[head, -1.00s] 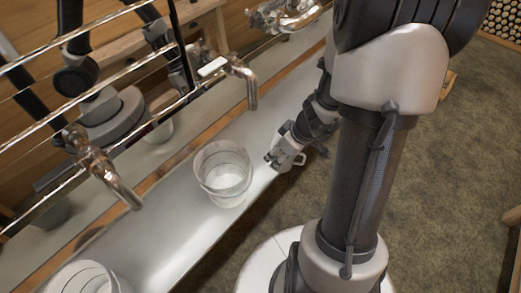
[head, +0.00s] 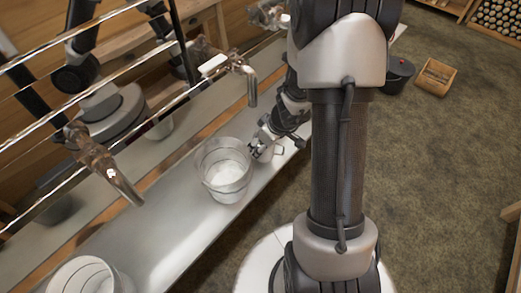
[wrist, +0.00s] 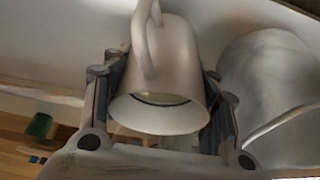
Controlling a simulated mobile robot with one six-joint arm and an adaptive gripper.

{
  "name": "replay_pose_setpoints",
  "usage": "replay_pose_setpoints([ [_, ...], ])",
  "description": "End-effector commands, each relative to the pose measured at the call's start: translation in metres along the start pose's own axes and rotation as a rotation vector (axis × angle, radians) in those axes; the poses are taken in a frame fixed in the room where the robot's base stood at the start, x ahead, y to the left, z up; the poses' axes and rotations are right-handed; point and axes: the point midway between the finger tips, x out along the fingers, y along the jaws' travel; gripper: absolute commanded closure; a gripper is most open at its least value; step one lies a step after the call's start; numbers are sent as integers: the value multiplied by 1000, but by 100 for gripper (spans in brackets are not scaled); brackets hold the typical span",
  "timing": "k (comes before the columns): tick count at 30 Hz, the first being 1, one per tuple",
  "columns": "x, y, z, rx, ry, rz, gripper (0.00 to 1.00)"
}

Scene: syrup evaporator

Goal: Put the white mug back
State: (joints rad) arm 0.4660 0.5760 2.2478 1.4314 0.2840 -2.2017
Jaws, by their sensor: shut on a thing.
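The white mug (wrist: 168,60) is between the two fingers of my gripper (wrist: 162,78) in the wrist view, its open mouth facing the camera and its handle at the top. The mug (head: 277,151) shows there as a small pale shape, partly hidden by the gripper. I cannot tell whether it touches the bench.
A metal pail (head: 224,172) stands on the long bench (head: 180,225), close beside my gripper; another pail (head: 82,278) is at the lower left. Taps (head: 243,75) overhang the bench. A dark bucket (head: 398,76) and a wooden crate (head: 435,77) are on the floor.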

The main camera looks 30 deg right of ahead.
Motion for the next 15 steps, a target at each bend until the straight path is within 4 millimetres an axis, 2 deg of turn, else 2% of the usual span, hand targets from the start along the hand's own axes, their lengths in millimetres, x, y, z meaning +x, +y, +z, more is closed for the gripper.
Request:
replay_pose_setpoints([
  [3, 20, 0, 9, 2, -2, -2, 87],
  [6, 29, 0, 11, 0, -1, -1, 87],
  [15, 32, 0, 9, -1, 0, 0, 87],
])
